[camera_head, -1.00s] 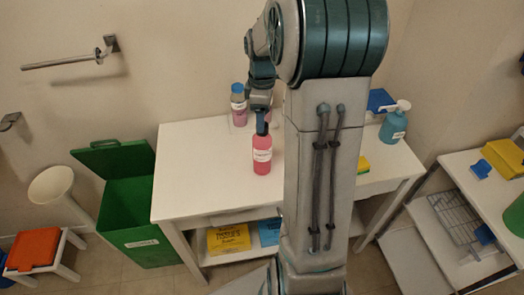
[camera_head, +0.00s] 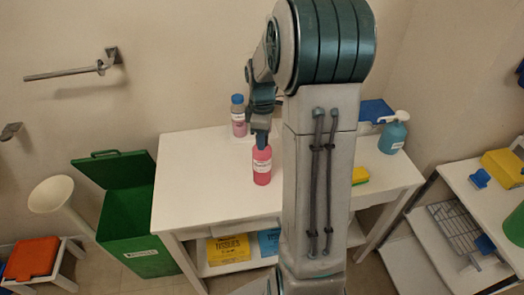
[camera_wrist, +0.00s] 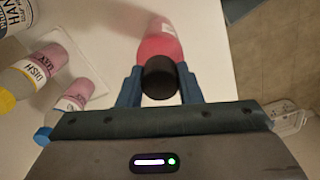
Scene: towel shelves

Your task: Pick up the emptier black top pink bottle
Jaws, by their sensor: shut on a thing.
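A pink bottle (camera_head: 262,167) with a white label stands upright near the front of the white table (camera_head: 190,190). Its black cap shows from above in the wrist view (camera_wrist: 160,77), with the pink body beyond it. My gripper (camera_head: 262,140) is over the bottle's top, and its blue fingers (camera_wrist: 160,88) are shut on it, one on each side. In the head view the fingers hide the cap. Pink fills most of the visible body. No second black-topped pink bottle shows clearly; my arm hides part of the table.
A blue-capped pink bottle (camera_head: 238,117) stands behind to the left. The wrist view shows a yellow-capped bottle (camera_wrist: 28,80) near it. A blue pump bottle (camera_head: 392,135) and a yellow sponge (camera_head: 360,175) are at the right. An open green bin (camera_head: 130,220) adjoins the table's left side.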

